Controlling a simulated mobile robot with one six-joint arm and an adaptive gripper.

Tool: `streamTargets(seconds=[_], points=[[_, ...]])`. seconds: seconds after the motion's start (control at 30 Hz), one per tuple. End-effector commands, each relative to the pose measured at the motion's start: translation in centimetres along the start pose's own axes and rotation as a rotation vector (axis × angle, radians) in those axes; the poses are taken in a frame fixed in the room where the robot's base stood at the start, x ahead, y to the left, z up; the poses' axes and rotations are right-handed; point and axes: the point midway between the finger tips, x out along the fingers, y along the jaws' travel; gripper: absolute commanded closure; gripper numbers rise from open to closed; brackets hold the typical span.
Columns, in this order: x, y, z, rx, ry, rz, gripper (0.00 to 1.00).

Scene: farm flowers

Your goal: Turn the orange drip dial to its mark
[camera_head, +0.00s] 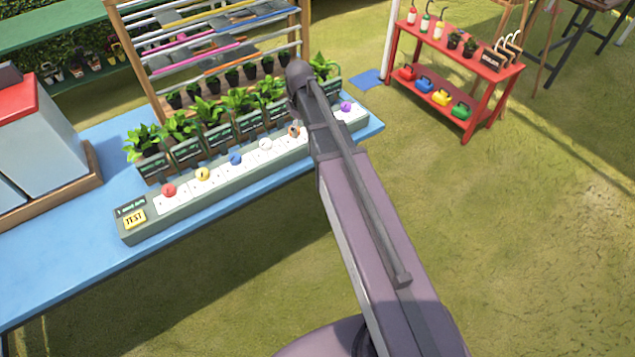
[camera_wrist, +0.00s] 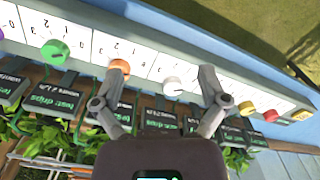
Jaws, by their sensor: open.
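The orange drip dial (camera_wrist: 121,65) sits on the long dial panel. In the wrist view it is partly covered by the left finger's tip; I cannot tell whether they touch. In the head view the orange dial (camera_head: 294,132) shows just left of my arm. My gripper (camera_wrist: 164,76) is open, its fingers spread wide above the panel, with the white dial (camera_wrist: 173,87) between them in the picture and nothing held. The numbered white scales show beside the dials, but the orange dial's mark and pointer are too small to read.
The green dial (camera_wrist: 55,52) lies left of the orange one. Red (camera_head: 168,190), yellow (camera_head: 202,174) and blue (camera_head: 235,159) dials and a purple dial (camera_head: 346,106) share the panel. Potted plants (camera_head: 208,125) stand close behind it on the blue table (camera_head: 60,272).

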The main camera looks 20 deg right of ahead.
Motion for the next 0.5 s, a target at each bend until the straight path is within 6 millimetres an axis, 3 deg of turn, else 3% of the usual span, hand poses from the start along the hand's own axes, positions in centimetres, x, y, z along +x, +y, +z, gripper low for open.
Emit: streamTargets(seconds=[0.5], points=[[2.0, -5.2, 5.4, 0.311, 0.003, 0.004, 0.07]])
